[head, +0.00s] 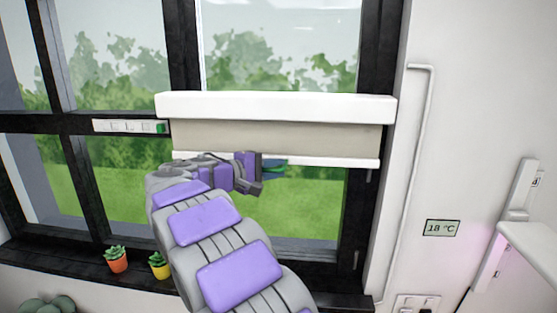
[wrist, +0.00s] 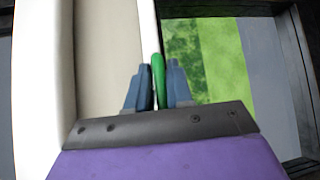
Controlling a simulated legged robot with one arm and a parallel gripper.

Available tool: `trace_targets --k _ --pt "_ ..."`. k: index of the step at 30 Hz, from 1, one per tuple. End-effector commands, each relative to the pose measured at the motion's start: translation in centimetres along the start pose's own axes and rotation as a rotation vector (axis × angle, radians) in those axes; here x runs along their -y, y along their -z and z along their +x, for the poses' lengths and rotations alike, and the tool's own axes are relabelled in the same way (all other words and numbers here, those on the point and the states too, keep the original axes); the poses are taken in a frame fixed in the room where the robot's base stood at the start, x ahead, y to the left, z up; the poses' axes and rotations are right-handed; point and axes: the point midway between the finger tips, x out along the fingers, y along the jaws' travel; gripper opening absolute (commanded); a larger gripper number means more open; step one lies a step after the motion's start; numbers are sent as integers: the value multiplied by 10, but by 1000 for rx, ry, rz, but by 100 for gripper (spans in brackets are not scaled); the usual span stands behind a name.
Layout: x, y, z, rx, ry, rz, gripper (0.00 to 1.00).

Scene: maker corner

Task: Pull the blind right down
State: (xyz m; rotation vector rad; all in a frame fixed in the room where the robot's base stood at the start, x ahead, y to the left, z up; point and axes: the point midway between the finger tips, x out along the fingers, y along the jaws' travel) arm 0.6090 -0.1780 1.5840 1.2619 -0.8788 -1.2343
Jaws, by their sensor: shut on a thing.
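The blind hangs at the window under a white cassette (head: 275,107). A short stretch of its beige fabric (head: 280,136) is out, and its white bottom bar (head: 335,162) sits just below the fabric, with glass showing underneath. A green pull tab (wrist: 158,78) stands at the bar's edge in the wrist view, between the two blue fingers. My gripper (head: 273,166) is at the middle of the bottom bar, shut on the tab. It also shows in the wrist view (wrist: 160,82). My arm hides the left part of the bar in the head view.
The dark sill (head: 210,277) below holds small plants in an orange pot (head: 117,265) and a yellow pot (head: 161,271). A white pipe (head: 408,180) runs down the wall at right, near an 18 °C display (head: 441,228). The glass below the bar is clear.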

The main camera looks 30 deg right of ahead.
Motion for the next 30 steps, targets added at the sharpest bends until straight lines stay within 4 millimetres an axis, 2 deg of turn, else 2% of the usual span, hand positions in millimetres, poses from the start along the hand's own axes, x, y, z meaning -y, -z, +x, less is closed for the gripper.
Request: trace_targets --k 1,3,30 --pt "28 8 7 7 3 -4 0" --pt "53 16 12 6 3 -5 0" --pt "366 66 58 4 5 -3 0"
